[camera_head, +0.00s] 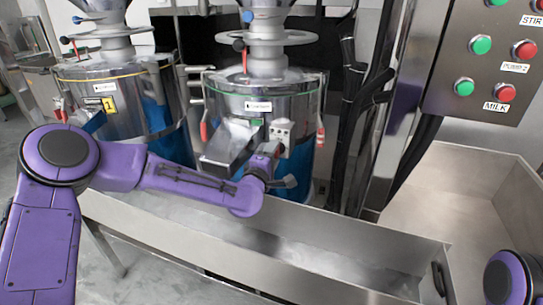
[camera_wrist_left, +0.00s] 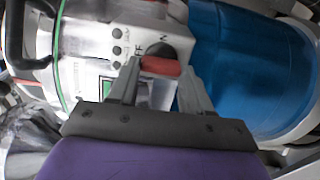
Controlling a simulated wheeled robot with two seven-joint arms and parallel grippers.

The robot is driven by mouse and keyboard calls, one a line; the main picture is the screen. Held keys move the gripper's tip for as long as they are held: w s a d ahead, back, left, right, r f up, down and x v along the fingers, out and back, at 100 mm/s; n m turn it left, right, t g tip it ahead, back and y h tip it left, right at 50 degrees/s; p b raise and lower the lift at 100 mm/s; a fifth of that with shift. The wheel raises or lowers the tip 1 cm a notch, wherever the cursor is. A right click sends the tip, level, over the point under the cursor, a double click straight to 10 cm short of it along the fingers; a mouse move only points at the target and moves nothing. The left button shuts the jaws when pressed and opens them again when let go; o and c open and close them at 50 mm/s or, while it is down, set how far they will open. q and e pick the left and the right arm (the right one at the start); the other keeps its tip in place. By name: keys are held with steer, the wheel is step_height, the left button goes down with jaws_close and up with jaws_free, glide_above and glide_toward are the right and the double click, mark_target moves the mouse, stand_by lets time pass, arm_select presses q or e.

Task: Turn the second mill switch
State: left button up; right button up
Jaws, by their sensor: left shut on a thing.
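The second mill (camera_head: 268,103) is the steel and blue machine at the middle of the head view, with a white switch box (camera_head: 281,134) on its front. In the left wrist view its rotary switch (camera_wrist_left: 158,52) is dark with a red handle (camera_wrist_left: 161,66), and letters ending in "FF" show beside it. My left gripper (camera_wrist_left: 162,75) has a finger on each side of the red handle and is shut on it. In the head view my left gripper (camera_head: 285,165) is at the mill's front, partly hidden by its wrist. My right gripper is out of view.
The first mill (camera_head: 115,90) stands to the left. A metal chute (camera_head: 230,145) juts out just left of the switch. A long steel trough (camera_head: 270,250) runs below. A button panel (camera_head: 490,55) hangs at upper right, and black cables (camera_head: 350,110) run beside the mill.

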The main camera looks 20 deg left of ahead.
arm_select(q)
steer(key=o, duration=1.1)
steer(key=shift+c, duration=0.2)
steer(key=s, duration=1)
steer(key=shift+s+a+b, duration=0.2)
steer(key=shift+s+b, duration=0.1)
